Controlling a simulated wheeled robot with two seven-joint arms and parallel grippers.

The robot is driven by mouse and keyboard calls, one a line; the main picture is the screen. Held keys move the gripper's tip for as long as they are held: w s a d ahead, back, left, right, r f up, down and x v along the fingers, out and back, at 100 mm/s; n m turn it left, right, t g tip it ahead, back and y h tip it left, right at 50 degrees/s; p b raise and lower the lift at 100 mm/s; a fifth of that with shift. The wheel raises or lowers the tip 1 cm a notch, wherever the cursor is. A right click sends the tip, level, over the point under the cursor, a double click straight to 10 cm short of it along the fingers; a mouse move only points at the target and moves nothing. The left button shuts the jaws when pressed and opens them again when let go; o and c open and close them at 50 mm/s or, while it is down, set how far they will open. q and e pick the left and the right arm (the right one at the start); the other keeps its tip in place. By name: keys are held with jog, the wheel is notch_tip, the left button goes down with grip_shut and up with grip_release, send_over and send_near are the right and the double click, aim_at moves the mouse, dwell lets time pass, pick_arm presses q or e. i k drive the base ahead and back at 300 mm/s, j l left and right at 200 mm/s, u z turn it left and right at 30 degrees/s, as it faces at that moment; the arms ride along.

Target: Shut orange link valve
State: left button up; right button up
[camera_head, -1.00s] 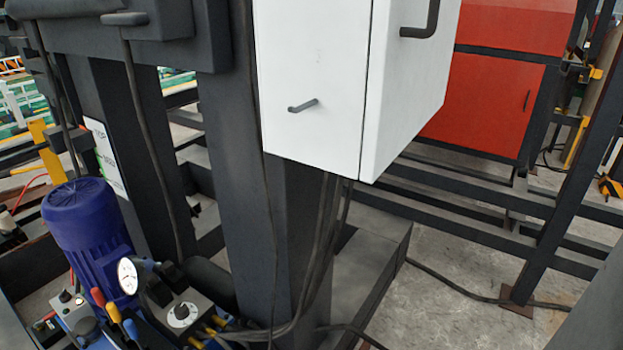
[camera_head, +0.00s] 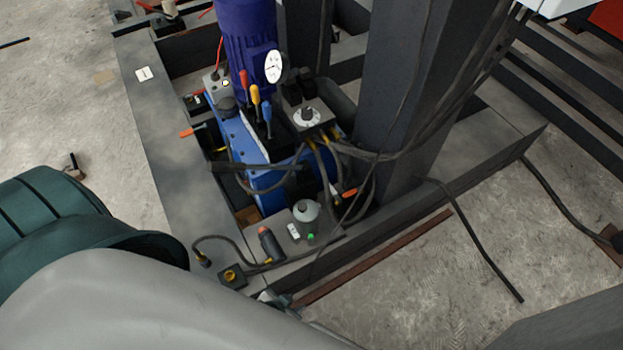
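A blue hydraulic unit (camera_head: 238,140) stands inside a dark steel frame. Three levers rise from it: one orange-red (camera_head: 243,80), one yellow-orange (camera_head: 255,95) and one blue (camera_head: 267,113). Two more orange handles lie lower: one at the unit's left side (camera_head: 190,131), one at its right by the cables (camera_head: 349,193). I cannot tell which is the orange link valve. My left arm fills the lower left. A small part of my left gripper (camera_head: 275,298) shows past it at the frame's front edge, apart from all levers; its fingers are mostly hidden. My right gripper is out of view.
A blue-purple motor (camera_head: 247,35) and a white gauge (camera_head: 274,66) sit above the levers. Black cables (camera_head: 400,155) cross the front right. A dark post (camera_head: 420,80) stands right of the unit. Concrete floor (camera_head: 420,275) is open at front right.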

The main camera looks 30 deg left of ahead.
aim_at(347, 195)
jog(key=k+l+u, duration=0.15)
jog(key=k, duration=0.35)
jog(key=k+l+z, duration=0.15)
jog(key=z, duration=0.2)
jog(key=k+l+z, duration=0.2)
jog(key=z, duration=0.15)
